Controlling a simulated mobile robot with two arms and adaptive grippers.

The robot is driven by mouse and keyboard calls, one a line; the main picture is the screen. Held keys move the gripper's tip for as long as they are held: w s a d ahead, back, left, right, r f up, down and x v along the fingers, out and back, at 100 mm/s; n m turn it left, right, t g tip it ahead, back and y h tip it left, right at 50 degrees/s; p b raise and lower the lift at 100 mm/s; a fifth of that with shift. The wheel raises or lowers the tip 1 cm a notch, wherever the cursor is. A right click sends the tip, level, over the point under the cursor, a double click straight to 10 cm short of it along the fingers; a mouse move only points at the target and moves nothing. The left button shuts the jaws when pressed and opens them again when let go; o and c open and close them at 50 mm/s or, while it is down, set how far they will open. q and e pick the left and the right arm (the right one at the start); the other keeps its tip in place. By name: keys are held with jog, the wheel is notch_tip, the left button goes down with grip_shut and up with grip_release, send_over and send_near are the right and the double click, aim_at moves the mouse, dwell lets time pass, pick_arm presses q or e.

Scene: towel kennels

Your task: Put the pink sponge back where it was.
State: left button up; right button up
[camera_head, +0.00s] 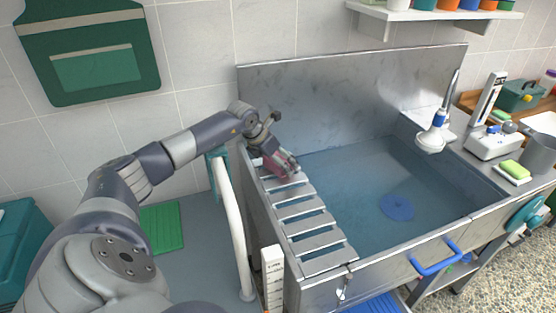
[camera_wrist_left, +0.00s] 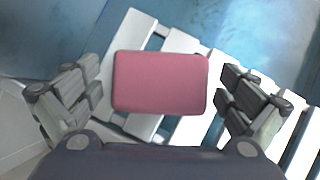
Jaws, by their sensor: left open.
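The pink sponge (camera_wrist_left: 160,83) lies on the pale slatted rack (camera_wrist_left: 148,34) in the left wrist view. In the head view a bit of the sponge (camera_head: 274,168) shows beneath my left gripper (camera_head: 283,162), which hides part of it. The slatted rack (camera_head: 311,241) runs along the left side of the metal tub. In the wrist view my left gripper (camera_wrist_left: 158,88) is open. Its fingers stand on either side of the sponge with a visible gap at each side. My right gripper is out of view.
The metal tub (camera_head: 350,172) has a blue disc (camera_head: 397,207) on its floor and a shower head (camera_head: 431,139) at its right. A green sponge (camera_head: 514,168) lies on a small dish on the right counter. A white rail (camera_head: 232,225) stands left of the tub.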

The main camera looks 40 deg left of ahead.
pick_arm(q)
jog(key=shift+r, duration=0.2)
jog(key=shift+s+a+r, duration=0.1)
jog(key=shift+s+r, duration=0.1)
jog(key=shift+r, duration=0.05)
jog(key=b+v, duration=0.2)
jog(key=v, duration=0.9)
jog(key=shift+r+b, duration=0.2)
jog(key=shift+b, duration=0.1)
